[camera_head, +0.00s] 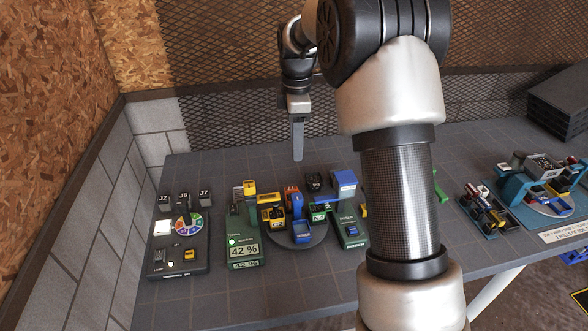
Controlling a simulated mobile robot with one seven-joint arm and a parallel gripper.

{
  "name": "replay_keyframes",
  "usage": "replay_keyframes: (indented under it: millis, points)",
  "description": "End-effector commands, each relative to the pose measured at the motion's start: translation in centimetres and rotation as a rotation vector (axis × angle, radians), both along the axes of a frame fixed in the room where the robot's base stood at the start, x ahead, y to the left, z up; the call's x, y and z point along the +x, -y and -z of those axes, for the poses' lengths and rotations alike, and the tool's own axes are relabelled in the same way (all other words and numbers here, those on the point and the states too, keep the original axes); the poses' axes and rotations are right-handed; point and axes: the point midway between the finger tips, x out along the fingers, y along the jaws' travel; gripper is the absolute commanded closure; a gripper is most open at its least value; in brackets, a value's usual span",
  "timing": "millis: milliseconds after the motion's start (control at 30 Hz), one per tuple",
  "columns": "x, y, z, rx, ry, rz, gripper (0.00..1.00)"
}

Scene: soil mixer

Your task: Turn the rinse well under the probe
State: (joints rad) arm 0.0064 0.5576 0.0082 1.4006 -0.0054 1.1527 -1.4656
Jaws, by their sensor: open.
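A dark round turntable (299,251) stands on the table near the middle of the view. Coloured parts sit on it, among them a blue cup (302,232) at the front and a yellow holder (271,213) at the left. I cannot tell which part is the rinse well. A blue upright piece (297,204) stands above the blue cup; I cannot make out the probe for sure. My gripper (298,158) hangs above and behind the turntable, pointing down, open and empty, apart from everything. Its fingers overlap in this view.
A green unit (244,250) reading 42 % stands left of the turntable, and a green unit (352,230) with a blue switch stands right. A dark panel (180,250) with a coloured dial is far left. A second turntable station (545,205) is far right. My arm hides the table between.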

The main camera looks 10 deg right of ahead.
Motion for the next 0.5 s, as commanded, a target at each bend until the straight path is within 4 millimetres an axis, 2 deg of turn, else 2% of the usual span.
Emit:
replay_keyframes:
  millis: [33, 167, 367, 500]
  points:
    - [0.7, 0.0, 1.3, -0.001, -0.013, -0.038, 0.53]
    - [1.5, 0.0, 2.8, -0.001, -0.030, -0.097, 0.53]
    - [1.5, 0.0, 5.0, -0.001, -0.035, -0.106, 0.53]
    - [1.4, -0.1, 7.9, 0.000, -0.037, -0.105, 0.53]
